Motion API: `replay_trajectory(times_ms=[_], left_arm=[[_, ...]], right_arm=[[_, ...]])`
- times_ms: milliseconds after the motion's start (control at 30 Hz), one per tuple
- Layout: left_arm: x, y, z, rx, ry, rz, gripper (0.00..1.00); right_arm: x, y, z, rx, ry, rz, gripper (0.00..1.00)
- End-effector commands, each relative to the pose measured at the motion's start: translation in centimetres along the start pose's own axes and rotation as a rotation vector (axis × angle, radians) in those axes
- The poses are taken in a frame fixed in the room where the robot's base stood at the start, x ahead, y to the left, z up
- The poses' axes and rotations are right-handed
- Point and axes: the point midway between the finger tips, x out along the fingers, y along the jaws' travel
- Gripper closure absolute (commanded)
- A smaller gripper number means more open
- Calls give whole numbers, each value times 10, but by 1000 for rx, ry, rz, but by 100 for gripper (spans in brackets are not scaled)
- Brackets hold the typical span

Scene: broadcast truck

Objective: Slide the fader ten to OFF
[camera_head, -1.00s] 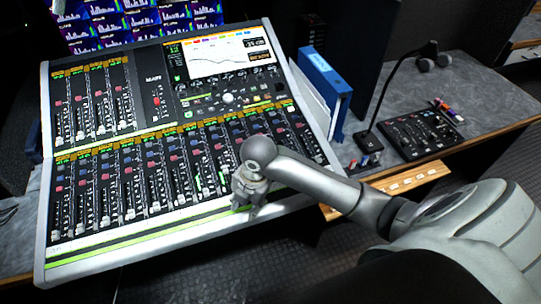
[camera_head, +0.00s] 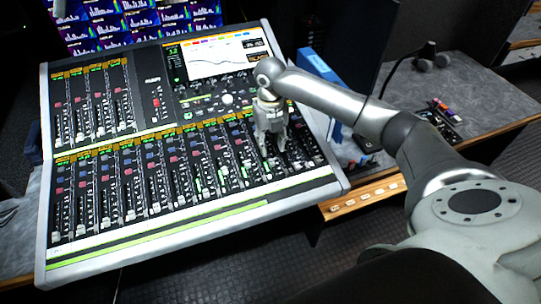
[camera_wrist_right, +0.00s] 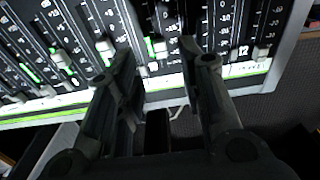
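The mixing console (camera_head: 50,225) has two rows of channel faders. My right gripper (camera_head: 272,150) is over the right part of the lower fader row, pointing down. In the right wrist view its two fingers (camera_wrist_right: 165,62) are apart with nothing held between them. A pale fader cap (camera_wrist_right: 160,48) shows in the gap beyond the fingertips, apart from them; it looks like fader ten, but its number is not readable. A "12" is printed beside a cap (camera_wrist_right: 262,52) further right. The fader between these two is hidden behind the right finger. My left gripper is not in view.
The console screen (camera_head: 215,57) is behind the gripper. A blue binder (camera_head: 318,66) and a dark upright panel (camera_head: 355,45) stand at the console's right. A microphone base and small control panel are partly behind my right arm. The console's front edge is clear.

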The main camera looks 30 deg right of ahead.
Motion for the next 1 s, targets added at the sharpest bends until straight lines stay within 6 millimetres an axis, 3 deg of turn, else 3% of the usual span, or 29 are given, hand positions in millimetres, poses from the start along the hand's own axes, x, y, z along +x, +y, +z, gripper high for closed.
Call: replay_trajectory(times_ms=[200, 333, 767, 1000], left_arm=[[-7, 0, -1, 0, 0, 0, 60], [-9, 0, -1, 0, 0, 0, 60], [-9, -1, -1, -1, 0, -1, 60], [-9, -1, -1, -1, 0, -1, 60]], right_arm=[[41, 0, -1, 1, 3, -1, 64], [57, 0, -1, 1, 1, 0, 64], [68, 0, 0, 1, -2, 0, 64], [68, 0, 0, 1, -2, 0, 95]])
